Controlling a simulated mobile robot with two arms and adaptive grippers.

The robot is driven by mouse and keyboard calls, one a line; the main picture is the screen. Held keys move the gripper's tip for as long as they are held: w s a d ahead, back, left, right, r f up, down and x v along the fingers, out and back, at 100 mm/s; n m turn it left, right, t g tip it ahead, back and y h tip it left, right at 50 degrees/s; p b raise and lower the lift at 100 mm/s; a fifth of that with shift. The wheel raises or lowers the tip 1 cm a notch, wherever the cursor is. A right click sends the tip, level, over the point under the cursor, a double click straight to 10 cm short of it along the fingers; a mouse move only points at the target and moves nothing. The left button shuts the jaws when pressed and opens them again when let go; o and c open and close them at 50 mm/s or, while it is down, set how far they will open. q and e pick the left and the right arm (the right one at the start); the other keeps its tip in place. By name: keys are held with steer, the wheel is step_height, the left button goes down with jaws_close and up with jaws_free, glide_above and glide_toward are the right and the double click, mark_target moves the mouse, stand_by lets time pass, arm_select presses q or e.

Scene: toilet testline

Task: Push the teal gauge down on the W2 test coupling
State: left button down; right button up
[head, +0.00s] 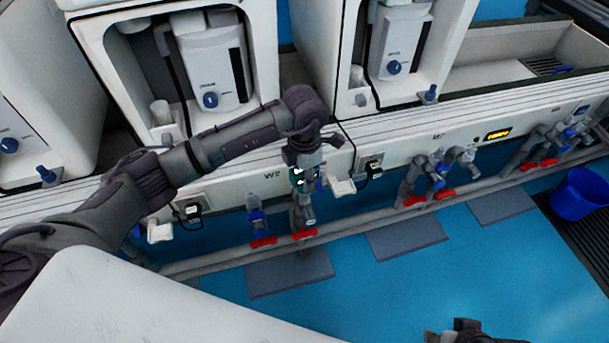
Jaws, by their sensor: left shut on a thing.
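My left gripper (303,165) points down over the pipes by the W2 label and is shut on the teal gauge (296,177). Only a small part of the gauge shows between and below the fingers. The W2 test coupling (303,199) is the grey upright pipe fitting just below the gauge, above a red valve handle. I cannot tell whether the gauge touches the coupling or how far down it sits. My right gripper (468,334) shows only partly at the bottom edge, away from the pipes; its fingers are unclear.
A white bracket (342,187) and a black plug (374,168) are close on the right. White cabinets with heater units (212,66) stand behind. A blue bucket (578,194) is at the far right. The blue floor in front is mostly clear.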

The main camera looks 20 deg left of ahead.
arm_select(q)
steer(key=shift+f+b, duration=0.75)
steer(key=shift+f, duration=0.25)
arm_select(e)
steer(key=shift+f, duration=0.75)
steer(key=shift+w, duration=0.1)
arm_select(q)
steer(key=shift+f, duration=0.1)
arm_select(e)
steer(key=shift+w+a+r, duration=0.1)
steer(key=shift+w, duration=0.2)
steer(key=shift+w, duration=0.1)
arm_select(q)
steer(key=shift+f, duration=0.1)
arm_select(e)
steer(key=shift+w+a+t, duration=0.1)
steer(key=shift+w+t, duration=0.15)
steer(key=shift+t, duration=0.15)
steer(key=shift+w+r, duration=0.1)
arm_select(q)
steer(key=shift+f, duration=0.15)
arm_select(e)
steer(key=shift+w+a, duration=0.1)
steer(key=shift+w, duration=0.2)
